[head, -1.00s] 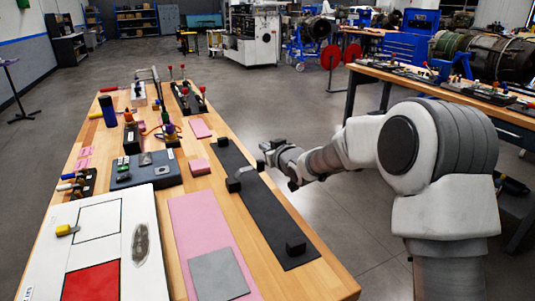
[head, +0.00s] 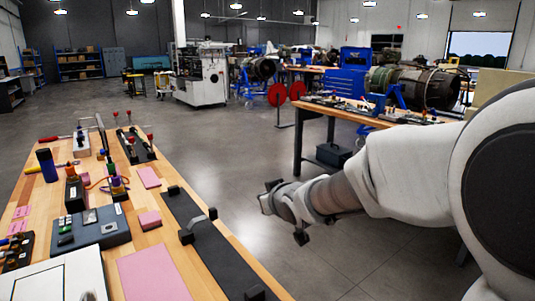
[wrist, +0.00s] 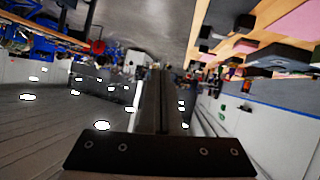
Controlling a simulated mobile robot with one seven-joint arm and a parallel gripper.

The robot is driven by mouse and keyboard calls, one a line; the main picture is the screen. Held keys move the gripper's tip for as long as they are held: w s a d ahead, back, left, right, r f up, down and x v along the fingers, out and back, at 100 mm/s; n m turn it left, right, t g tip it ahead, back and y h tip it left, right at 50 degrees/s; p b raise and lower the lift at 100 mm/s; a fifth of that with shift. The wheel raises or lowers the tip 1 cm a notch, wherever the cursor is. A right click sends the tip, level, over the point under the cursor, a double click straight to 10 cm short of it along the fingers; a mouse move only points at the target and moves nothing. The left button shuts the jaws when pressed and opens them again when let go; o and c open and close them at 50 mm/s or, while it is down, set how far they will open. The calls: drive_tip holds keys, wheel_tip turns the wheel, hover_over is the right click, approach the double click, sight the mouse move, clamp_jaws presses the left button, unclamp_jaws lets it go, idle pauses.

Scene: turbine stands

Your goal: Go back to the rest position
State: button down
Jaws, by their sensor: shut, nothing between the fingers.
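My gripper (head: 266,197) hangs in the air just right of the long wooden workbench (head: 236,262) in the head view. My grey and white arm reaches to it from the right edge. In the wrist view my gripper's fingers (wrist: 160,75) are together with nothing between them. The wrist picture looks tilted, with the bench and its things at the upper right and the ceiling lamps low down. My gripper touches nothing that I can see.
The bench bears a black rail plate (head: 207,236), a blue-grey box (head: 90,229), pink pads (head: 153,277) and a dark blue bottle (head: 46,165). A second bench with a turbine engine (head: 418,87) stands behind my arm. The grey floor (head: 228,140) between is open.

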drive_tip(key=s+d+r+m+g+h+p, duration=0.1)
drive_tip(key=s+d+r+h, duration=0.1)
drive_tip(key=s+d, duration=0.2)
drive_tip(key=s+d+r+m+h+p, duration=0.1)
drive_tip(key=s+d+r, duration=0.2)
drive_tip(key=s+d, duration=0.15)
drive_tip(key=s+d+m+g+p, duration=0.1)
drive_tip(key=s+d+m+g, duration=0.1)
drive_tip(key=s, duration=0.9)
drive_tip(key=s+d+m+g+h+p, duration=0.1)
drive_tip(key=s+d, duration=0.4)
drive_tip(key=s, duration=0.7)
drive_tip(key=shift+d+m+g+p, duration=0.2)
drive_tip(key=shift+m+g+p, duration=0.45)
drive_tip(key=shift+g, duration=0.55)
